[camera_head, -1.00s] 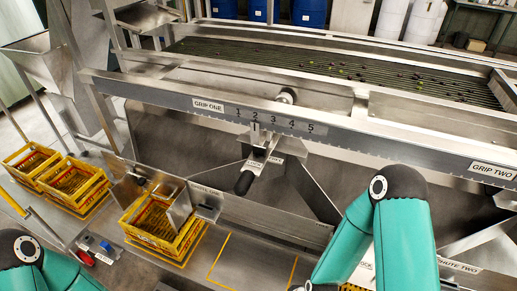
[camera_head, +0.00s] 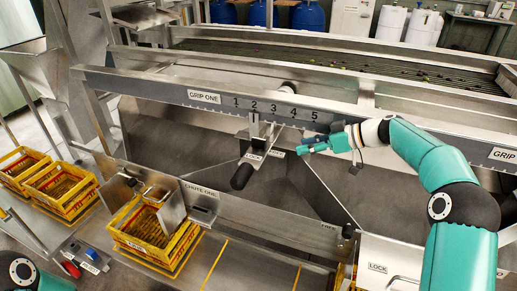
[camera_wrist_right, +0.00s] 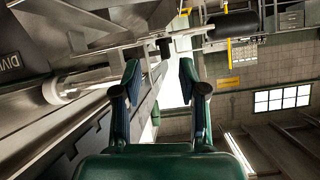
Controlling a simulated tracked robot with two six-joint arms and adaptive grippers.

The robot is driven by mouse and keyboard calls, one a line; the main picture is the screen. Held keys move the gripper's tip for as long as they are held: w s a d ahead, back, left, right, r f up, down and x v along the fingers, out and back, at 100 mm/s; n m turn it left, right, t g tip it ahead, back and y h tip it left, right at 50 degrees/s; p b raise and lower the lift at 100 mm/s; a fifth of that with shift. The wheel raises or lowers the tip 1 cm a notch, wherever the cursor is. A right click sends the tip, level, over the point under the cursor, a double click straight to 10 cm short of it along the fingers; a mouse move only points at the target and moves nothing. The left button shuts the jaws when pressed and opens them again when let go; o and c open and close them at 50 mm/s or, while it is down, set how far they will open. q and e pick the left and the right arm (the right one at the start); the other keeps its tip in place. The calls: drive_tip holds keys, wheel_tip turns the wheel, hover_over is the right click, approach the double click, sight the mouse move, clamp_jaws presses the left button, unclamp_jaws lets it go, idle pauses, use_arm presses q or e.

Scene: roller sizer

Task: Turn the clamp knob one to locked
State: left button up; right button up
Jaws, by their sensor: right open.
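A clamp lever with a thick black grip (camera_head: 241,176) hangs below the numbered GRIP ONE scale and points down-left. I take this lever for clamp knob one. My right gripper (camera_head: 304,146) is open and empty, to the right of the lever and apart from it, pointing left. In the right wrist view, the open fingers (camera_wrist_right: 158,85) frame an empty gap. A black grip (camera_wrist_right: 233,26) on a metal rod lies beyond them, at the upper right. My left gripper is out of view.
The GRIP ONE rail (camera_head: 205,97) with its number scale runs just above the lever. A slanted metal panel (camera_head: 318,190) stands below the right gripper. A yellow crate (camera_head: 150,228) sits at the lower left, by the CHUTE ONE plate.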

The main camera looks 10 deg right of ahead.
sight(263, 139)
wheel_tip(263, 139, up, 4)
drive_tip(key=n, duration=0.2)
drive_tip(key=shift+y, duration=0.4)
drive_tip(key=x, duration=0.5)
drive_tip(key=p+x, duration=0.1)
drive_tip(key=x, duration=0.4)
drive_tip(key=p+x, duration=0.1)
drive_tip(key=x, duration=0.5)
drive_tip(key=shift+w+d+r, duration=0.1)
drive_tip(key=shift+w+r, duration=0.15)
